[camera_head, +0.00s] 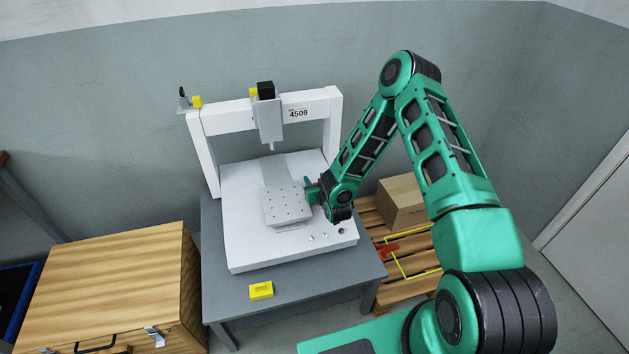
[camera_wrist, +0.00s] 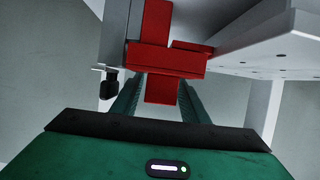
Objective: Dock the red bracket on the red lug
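The red bracket (camera_wrist: 165,60) is a blocky, cross-like piece in the wrist view. My gripper (camera_head: 312,188) appears shut on it, with the green fingers on either side of its lower stub. One arm of the bracket points away between a white-grey upright and a flat plate. A red part on the right (camera_wrist: 192,46) meets the plate's edge; I cannot tell whether it is the red lug or part of the bracket. In the head view only a sliver of red shows at the gripper, beside the plate's right edge. The fingertips are partly hidden.
The grey drilled plate (camera_head: 288,207) sits on the white gantry bed (camera_head: 245,245), under the screwdriver head (camera_head: 268,118). A yellow block (camera_head: 261,290) lies on the table front. A pallet (camera_head: 400,292) at right carries a cardboard box (camera_head: 402,203) and a red piece (camera_head: 387,250).

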